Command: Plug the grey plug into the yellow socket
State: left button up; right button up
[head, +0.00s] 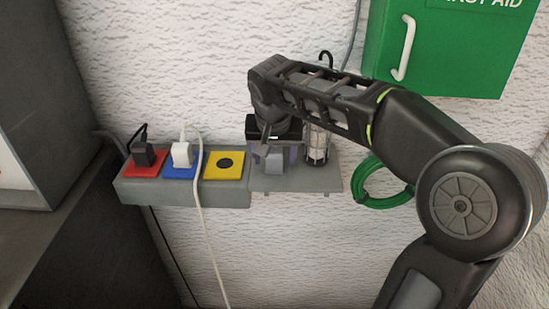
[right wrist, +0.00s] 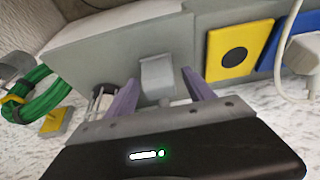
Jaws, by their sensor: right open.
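The grey plug (head: 268,162) stands on the grey shelf to the right of the sockets. It also shows in the right wrist view (right wrist: 157,75). The yellow socket (head: 225,165) is empty, with a dark round opening in its middle; the right wrist view shows it at the upper right (right wrist: 240,52). My right gripper (head: 275,155) is over the shelf at the plug. Its purple fingers are open, one on each side of the plug in the right wrist view (right wrist: 160,82); whether they touch it I cannot tell. My left gripper is not in view.
A black plug (head: 143,152) sits in the red socket and a white plug (head: 183,154), its cable hanging down, in the blue socket (head: 182,173). A caged lamp (head: 317,148) stands right of my gripper. A green coil (head: 375,190) and green first-aid box (head: 440,45) are further right.

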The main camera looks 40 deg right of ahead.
aim_at(274, 150)
jog(key=shift+c, duration=0.2)
grip_shut()
dwell(0.6)
jog(key=shift+r, duration=0.15)
notch_tip(274, 150, up, 10)
jog(key=shift+f+p, duration=0.1)
jog(key=shift+p, duration=0.2)
dwell(0.6)
